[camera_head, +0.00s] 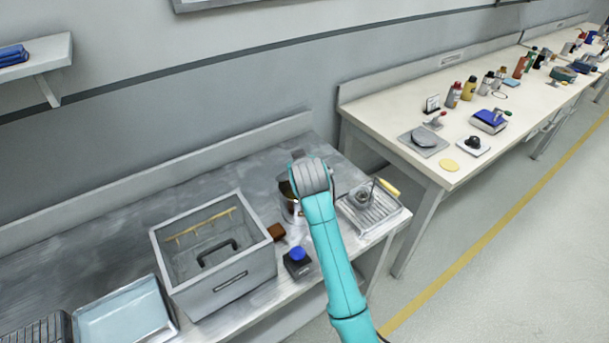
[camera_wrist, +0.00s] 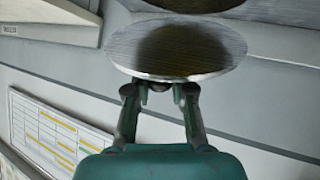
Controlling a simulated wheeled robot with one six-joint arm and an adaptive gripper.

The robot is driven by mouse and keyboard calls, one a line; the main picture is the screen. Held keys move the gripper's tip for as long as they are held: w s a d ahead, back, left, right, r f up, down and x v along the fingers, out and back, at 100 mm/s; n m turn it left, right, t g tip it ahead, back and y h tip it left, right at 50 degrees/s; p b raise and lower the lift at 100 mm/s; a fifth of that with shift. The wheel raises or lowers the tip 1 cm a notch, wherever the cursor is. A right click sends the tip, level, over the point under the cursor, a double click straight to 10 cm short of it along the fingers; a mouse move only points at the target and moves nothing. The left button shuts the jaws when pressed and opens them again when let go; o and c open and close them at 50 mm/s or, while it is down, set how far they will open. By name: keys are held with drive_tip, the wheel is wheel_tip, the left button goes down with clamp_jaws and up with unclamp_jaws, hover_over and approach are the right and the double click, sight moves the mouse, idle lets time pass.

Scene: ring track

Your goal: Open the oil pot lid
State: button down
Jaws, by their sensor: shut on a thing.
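The oil pot (camera_head: 291,211) is a metal pot with a yellowish tint, standing on the steel bench; my arm and wrist hide much of it. In the wrist view a round, flat metal lid (camera_wrist: 180,45) with a dark brownish sheen lies across the ends of the fingers. My fingers are hidden behind my wrist in the head view. A second rounded metal form (camera_wrist: 190,4) is cut off at the top of the wrist view; I cannot tell what it is.
A light tray (camera_head: 124,317) lies further left.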

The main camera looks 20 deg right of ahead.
drive_tip(key=w+r+g, duration=0.1)
drive_tip(key=w+a+r+n+g, duration=0.1)
drive_tip(key=w+g, duration=0.1)
drive_tip(key=shift+w+r+h, duration=0.15)
drive_tip(key=shift+h, duration=0.15)
drive_tip(key=shift+w+a, duration=0.15)
drive_tip(key=shift+w, duration=0.15)
drive_tip(key=w+a+g, duration=0.1)
drive_tip(key=w+a, duration=0.1)
drive_tip(key=w, duration=0.4)
drive_tip(key=shift+g, duration=0.3)
drive_tip(key=shift+a, duration=0.1)
drive_tip(key=c, duration=1)
unclamp_jaws()
drive_tip(key=shift+w, duration=0.1)
